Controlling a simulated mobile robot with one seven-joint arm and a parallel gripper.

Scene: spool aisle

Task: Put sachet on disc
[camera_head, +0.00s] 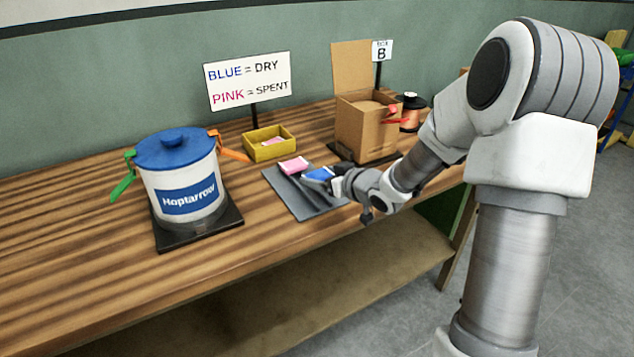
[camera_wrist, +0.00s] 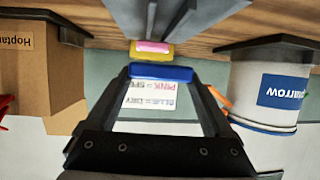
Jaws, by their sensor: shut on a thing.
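A blue sachet (camera_head: 319,174) is pinched between the fingertips of my gripper (camera_head: 336,184), above the grey mat. The sachet (camera_wrist: 161,72) also shows edge-on across the fingertips (camera_wrist: 160,78) in the wrist view, which is upside down. A pink sachet (camera_head: 293,165) lies on the back of the grey mat (camera_head: 290,190). An open cardboard box (camera_head: 360,133) stands behind and right of the gripper. A brown surface (camera_head: 370,98) shows inside it; I cannot tell whether this is the disc.
A yellow bin (camera_head: 268,145) holds something pink. A white drum (camera_head: 185,190) with a blue lid stands left on a black base. A black-topped copper spool (camera_head: 411,112) stands behind the box, near a red item (camera_head: 394,115). A sign (camera_head: 248,81) reads blue dry, pink spent.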

